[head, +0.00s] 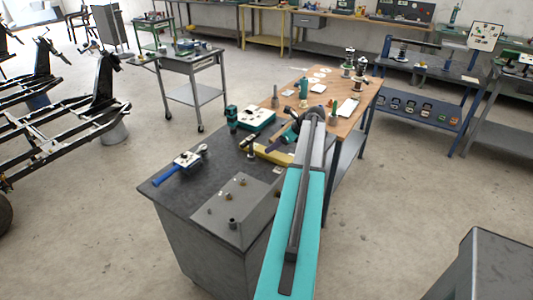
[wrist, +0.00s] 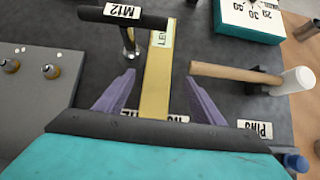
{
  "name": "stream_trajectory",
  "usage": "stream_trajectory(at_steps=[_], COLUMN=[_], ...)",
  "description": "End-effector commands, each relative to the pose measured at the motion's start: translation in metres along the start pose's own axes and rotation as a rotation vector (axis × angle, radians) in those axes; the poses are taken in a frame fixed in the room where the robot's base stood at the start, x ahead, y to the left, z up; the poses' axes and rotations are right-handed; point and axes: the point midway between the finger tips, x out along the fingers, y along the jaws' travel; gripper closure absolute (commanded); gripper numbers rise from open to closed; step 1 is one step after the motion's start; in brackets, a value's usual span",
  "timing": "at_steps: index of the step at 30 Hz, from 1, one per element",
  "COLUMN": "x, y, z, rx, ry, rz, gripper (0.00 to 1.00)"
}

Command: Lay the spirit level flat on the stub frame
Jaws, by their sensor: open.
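The spirit level, a long yellow bar (wrist: 155,95), lies on the dark bench top and carries a partly readable label starting "LE". In the head view the yellow bar (head: 266,153) lies just beside my gripper (head: 283,138). In the wrist view my gripper (wrist: 160,76) has its two purple fingers apart, one on each side of the bar, with visible gaps. The near end of the bar is hidden by the gripper body. I cannot tell for sure which thing is the stub frame; a black chassis frame (head: 62,128) stands at the far left.
A T-handled tool labelled M12 (wrist: 122,17) stands left of the bar. A wooden-handled mallet (wrist: 240,73) lies close on the right. A grey plate with studs (wrist: 35,75) is at left. A blue-handled tool (head: 178,165) lies at the bench's left edge. Open floor separates bench and chassis.

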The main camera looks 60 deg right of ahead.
Motion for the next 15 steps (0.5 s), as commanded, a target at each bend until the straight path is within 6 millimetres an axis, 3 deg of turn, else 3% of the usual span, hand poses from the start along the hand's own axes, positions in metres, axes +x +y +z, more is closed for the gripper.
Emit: stream_trajectory(at_steps=[15], x=[0.0066], y=[-0.0001], z=[-0.0009], rx=[0.001], ry=[0.000], rz=[0.000], gripper=[0.38])
